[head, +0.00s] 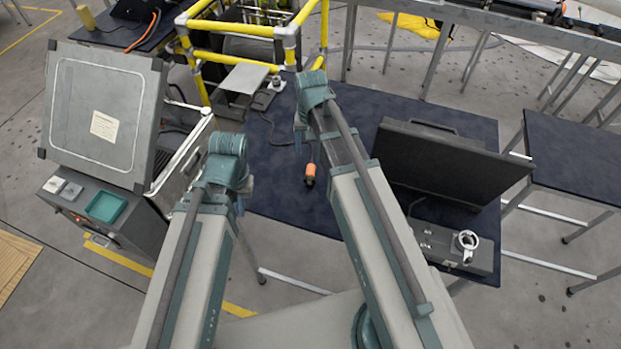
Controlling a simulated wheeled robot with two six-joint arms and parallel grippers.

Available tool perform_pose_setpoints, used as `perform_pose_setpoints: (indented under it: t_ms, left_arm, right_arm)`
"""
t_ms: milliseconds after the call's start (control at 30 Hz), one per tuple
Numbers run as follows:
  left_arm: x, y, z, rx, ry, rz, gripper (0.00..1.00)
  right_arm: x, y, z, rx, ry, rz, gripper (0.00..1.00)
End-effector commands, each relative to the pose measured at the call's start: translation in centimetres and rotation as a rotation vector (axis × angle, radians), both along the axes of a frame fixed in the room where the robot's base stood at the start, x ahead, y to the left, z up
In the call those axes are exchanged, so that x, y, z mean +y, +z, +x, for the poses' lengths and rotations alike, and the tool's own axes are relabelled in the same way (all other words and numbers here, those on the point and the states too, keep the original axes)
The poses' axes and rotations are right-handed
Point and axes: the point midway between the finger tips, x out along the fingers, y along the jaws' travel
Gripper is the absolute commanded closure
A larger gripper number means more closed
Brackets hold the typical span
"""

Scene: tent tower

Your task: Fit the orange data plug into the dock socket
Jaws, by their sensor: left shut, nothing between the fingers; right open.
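The orange data plug (310,173) is small and shows between my two arms, over the dark blue table top (270,190). A thin dark cord runs up from it toward my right arm's elbow. I cannot tell whether the plug lies on the table or hangs above it. A small grey block with a dark fitting (275,83) stands at the table's far edge; I cannot tell whether it is the dock socket. Both my arms reach forward to teal elbow joints. My left and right grippers are hidden behind them.
A large grey case with a raised lid (104,110) stands at left. A yellow pipe frame (232,28) stands behind. The blue table's middle is largely clear.

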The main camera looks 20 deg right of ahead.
Motion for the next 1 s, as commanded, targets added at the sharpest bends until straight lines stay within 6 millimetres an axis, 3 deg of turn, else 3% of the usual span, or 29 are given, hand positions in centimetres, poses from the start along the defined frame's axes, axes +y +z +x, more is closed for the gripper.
perform_pose_setpoints:
  t_ms: [33, 200, 567, 1000]
  left_arm:
    - [0.0, -1.6, 0.0, 0.000, -0.002, 0.000, 1.00]
    - [0.0, -3.8, 0.0, -0.002, -0.002, 0.000, 1.00]
    - [0.0, -4.5, 0.0, -0.002, 0.000, -0.001, 1.00]
    - [0.0, -9.3, 0.1, -0.003, -0.002, 0.000, 1.00]
  right_arm:
    - [0.0, -1.6, 0.0, 0.000, 0.000, 0.000, 0.28]
    - [0.0, -3.8, 0.0, 0.000, 0.000, 0.000, 0.28]
    - [0.0, -4.5, 0.0, 0.000, 0.000, 0.000, 0.28]
    - [-0.1, -9.3, 0.1, 0.000, 0.000, 0.000, 0.28]
